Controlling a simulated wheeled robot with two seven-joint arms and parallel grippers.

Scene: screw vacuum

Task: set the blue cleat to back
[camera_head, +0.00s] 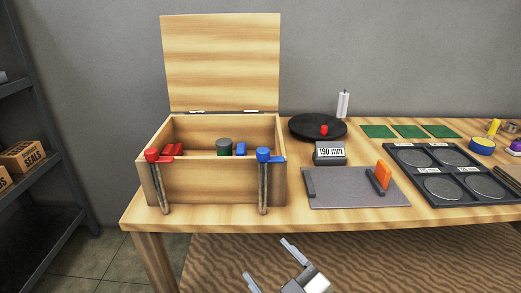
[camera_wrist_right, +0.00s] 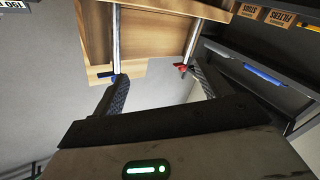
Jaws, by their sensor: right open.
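The blue cleat (camera_head: 264,156) sits on the right front corner of the open wooden box (camera_head: 210,185), its bar pointing right. A grey strap or rod hangs below it. The blue cleat also shows in the wrist view (camera_wrist_right: 107,74), near the left fingertip in the picture; whether they touch is unclear. A matching red cleat (camera_head: 152,155) sits at the box's left front corner and also shows in the wrist view (camera_wrist_right: 181,67). My right gripper (camera_head: 270,264) is open and empty, below and in front of the box. My left gripper is out of view.
The box lid (camera_head: 221,62) stands upright; red, green and blue pieces lie inside. To the right on the table (camera_head: 360,222) are a grey mat (camera_head: 350,195) with an orange block (camera_head: 383,174), a 190 mm display (camera_head: 330,153), a black disc (camera_head: 305,126) and a dark tray (camera_head: 420,190).

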